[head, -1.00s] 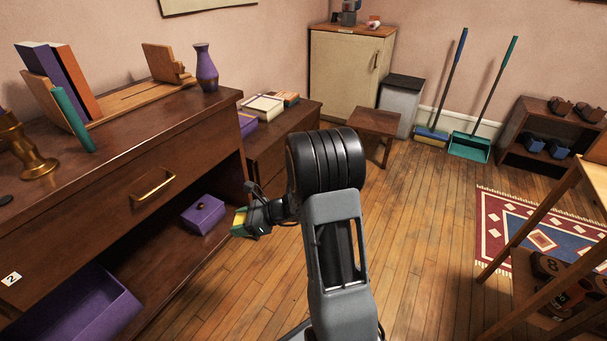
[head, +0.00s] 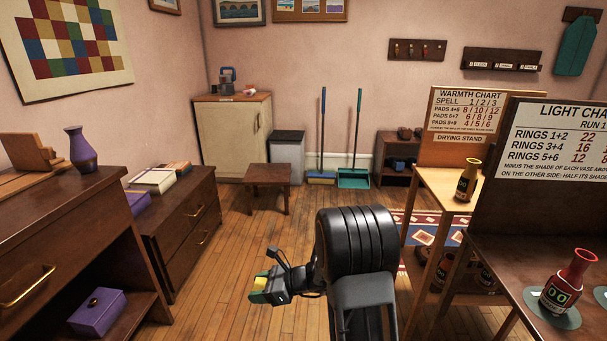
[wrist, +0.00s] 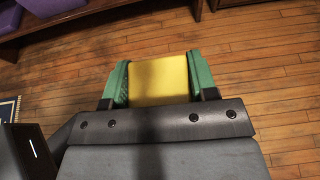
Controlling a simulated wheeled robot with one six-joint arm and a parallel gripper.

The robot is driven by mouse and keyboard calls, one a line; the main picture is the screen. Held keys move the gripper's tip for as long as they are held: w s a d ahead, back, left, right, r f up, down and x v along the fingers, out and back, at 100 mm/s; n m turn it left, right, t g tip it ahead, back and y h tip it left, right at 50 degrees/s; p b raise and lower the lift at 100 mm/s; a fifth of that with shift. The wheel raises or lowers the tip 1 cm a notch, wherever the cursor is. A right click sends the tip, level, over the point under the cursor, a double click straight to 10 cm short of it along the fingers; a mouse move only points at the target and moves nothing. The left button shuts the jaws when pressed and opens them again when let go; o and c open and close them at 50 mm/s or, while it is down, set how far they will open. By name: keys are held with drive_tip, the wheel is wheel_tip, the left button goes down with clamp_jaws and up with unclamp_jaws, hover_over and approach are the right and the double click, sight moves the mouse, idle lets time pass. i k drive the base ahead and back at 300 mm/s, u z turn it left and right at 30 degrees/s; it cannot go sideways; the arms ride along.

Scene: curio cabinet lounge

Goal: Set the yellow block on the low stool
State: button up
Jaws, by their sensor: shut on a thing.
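The yellow block (wrist: 160,80) sits between the green fingertips of my gripper (wrist: 160,88) in the wrist view, with a finger against each side. It also shows in the head view (head: 261,284), held above the wood floor at the end of my arm. My gripper (head: 260,291) is shut on it, lower left of the middle. The low stool (head: 269,176) is a small dark brown wooden stool on the floor, farther back against the grey bin. Its top looks bare.
A low dark dresser (head: 180,225) with books on top stands left of the stool. A grey bin (head: 286,156) and a cream cabinet (head: 230,140) stand behind it. Tables with charts and vases (head: 467,180) fill the right. The floor (head: 235,270) between my gripper and the stool is clear.

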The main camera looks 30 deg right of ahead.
sight(272, 172)
drive_tip(key=z, duration=0.45)
drive_tip(key=i, duration=1)
drive_tip(key=z, duration=0.35)
drive_tip(key=i, duration=1.9)
drive_tip(key=u, duration=0.8)
drive_tip(key=i, duration=0.85)
drive_tip(key=u, duration=0.3)
